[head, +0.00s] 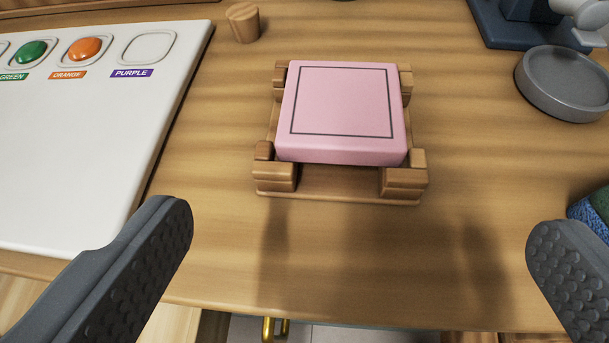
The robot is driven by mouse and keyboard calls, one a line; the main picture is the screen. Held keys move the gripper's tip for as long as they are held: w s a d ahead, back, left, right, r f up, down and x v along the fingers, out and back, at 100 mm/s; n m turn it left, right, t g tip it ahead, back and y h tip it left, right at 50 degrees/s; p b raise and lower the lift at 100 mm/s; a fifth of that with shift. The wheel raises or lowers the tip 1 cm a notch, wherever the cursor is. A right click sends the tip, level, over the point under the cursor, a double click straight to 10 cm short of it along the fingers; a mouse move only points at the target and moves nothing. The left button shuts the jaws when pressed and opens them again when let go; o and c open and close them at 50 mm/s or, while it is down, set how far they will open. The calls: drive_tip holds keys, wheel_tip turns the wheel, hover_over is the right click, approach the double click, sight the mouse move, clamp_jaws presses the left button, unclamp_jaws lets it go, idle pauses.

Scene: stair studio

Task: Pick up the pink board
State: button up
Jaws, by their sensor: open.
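The pink board (342,105) is a thick square block with a dark square outline on its top. It lies flat in a wooden holder (340,184) with raised corner blocks, on the wooden table. My gripper (362,232) is open and empty, with its two dark grey padded fingers far apart at the lower left and lower right. The fingers are in front of the board, nearer the camera, and do not touch it.
A white panel (80,150) with a green button (29,53), an orange button (85,49) and labels lies at the left. A small wooden peg (243,22) stands behind. A round grey dish (567,82) is at the right. The table is clear before the holder.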

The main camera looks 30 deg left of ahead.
drive_tip(key=b, duration=0.1)
approach(344, 98)
drive_tip(key=x, duration=0.3)
drive_tip(key=shift+w+d+f, duration=0.15)
drive_tip(key=shift+f, duration=0.2)
drive_tip(key=shift+b+x, duration=1)
drive_tip(key=shift+x, duration=1.5)
drive_tip(key=shift+w+a+r, duration=0.15)
drive_tip(key=shift+w+a, duration=0.05)
drive_tip(key=shift+a, duration=0.05)
drive_tip(key=c, duration=1.1)
